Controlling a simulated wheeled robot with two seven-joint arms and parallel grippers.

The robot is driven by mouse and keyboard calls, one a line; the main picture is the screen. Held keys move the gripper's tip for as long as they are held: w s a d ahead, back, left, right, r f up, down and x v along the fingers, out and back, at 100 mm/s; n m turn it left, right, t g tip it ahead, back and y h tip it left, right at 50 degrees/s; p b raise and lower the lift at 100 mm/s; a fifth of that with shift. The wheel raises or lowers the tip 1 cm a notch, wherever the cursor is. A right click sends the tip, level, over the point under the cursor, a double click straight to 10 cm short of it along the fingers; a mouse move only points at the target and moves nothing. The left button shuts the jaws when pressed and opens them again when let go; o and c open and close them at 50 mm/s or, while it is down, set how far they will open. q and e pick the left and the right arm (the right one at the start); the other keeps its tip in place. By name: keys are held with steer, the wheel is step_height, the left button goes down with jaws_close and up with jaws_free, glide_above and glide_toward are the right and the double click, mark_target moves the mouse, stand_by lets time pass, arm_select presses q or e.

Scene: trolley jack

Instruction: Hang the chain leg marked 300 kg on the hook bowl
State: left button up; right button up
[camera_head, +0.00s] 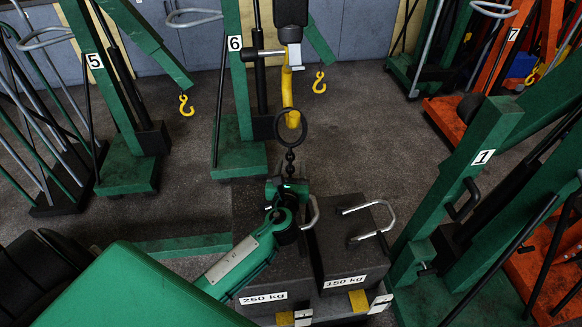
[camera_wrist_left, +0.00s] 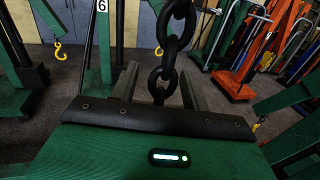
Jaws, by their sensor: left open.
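The yellow hook (camera_head: 289,95) hangs at upper middle under a black and grey fitting. A dark ring (camera_head: 304,135) overlaps the hook's bowl; it looks hung there, but the exact contact is too small to tell. Dark chain links (camera_head: 290,157) run down from the ring to my left gripper (camera_head: 288,186). In the left wrist view the chain (camera_wrist_left: 167,50) passes between the two fingers of my left gripper (camera_wrist_left: 158,80), which stand apart. No 300 kg mark is readable. My right gripper is not in view.
Two dark weights labelled 250 kg (camera_head: 263,297) and 150 kg (camera_head: 345,281), with metal handles, stand below the chain. A green frame marked 1 (camera_head: 455,175) rises close on the right. Green frames marked 5 (camera_head: 125,170) and 6 (camera_head: 238,155) stand behind, with bare floor between.

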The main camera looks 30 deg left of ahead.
arm_select(q)
steer(key=b+v, duration=0.2)
steer(key=v, duration=1.1)
steer(key=shift+s+b, duration=0.4)
steer(key=shift+d, duration=0.1)
